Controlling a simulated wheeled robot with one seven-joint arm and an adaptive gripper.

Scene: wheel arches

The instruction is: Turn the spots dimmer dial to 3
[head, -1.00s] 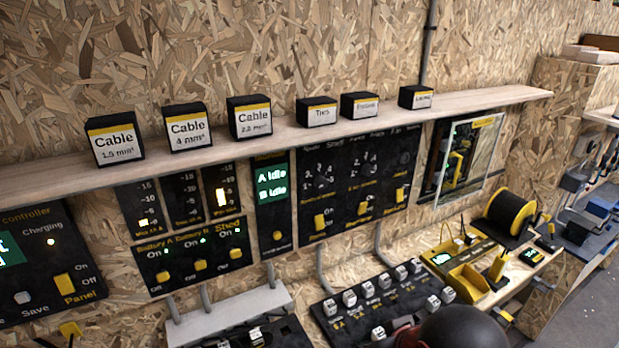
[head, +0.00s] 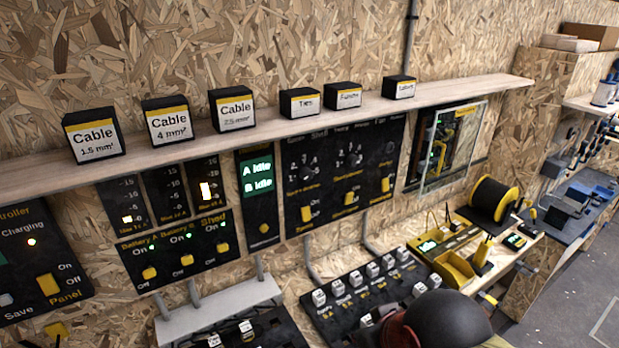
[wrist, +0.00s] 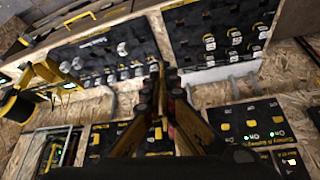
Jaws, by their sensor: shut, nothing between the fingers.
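The black lighting panel (head: 345,175) hangs on the chipboard wall under the shelf in the head view. It carries two dark round dials with white numerals above yellow switches. The left one, which seems to be the spots dimmer dial (head: 306,173), has a label too blurred to read surely, and its setting cannot be read. The other dial (head: 355,160) is to its right. My gripper (wrist: 160,75) is shut and empty in the wrist view, apart from the dials. In that view the picture is upside down and my gripper hides part of the wall panels.
A shelf (head: 270,137) with several labelled boxes juts out above the panel. A sloped panel of white switches (head: 370,285) stands below. A cable spool (head: 493,198) and yellow tray (head: 452,267) are to the right. Battery switches (head: 185,260) are at left.

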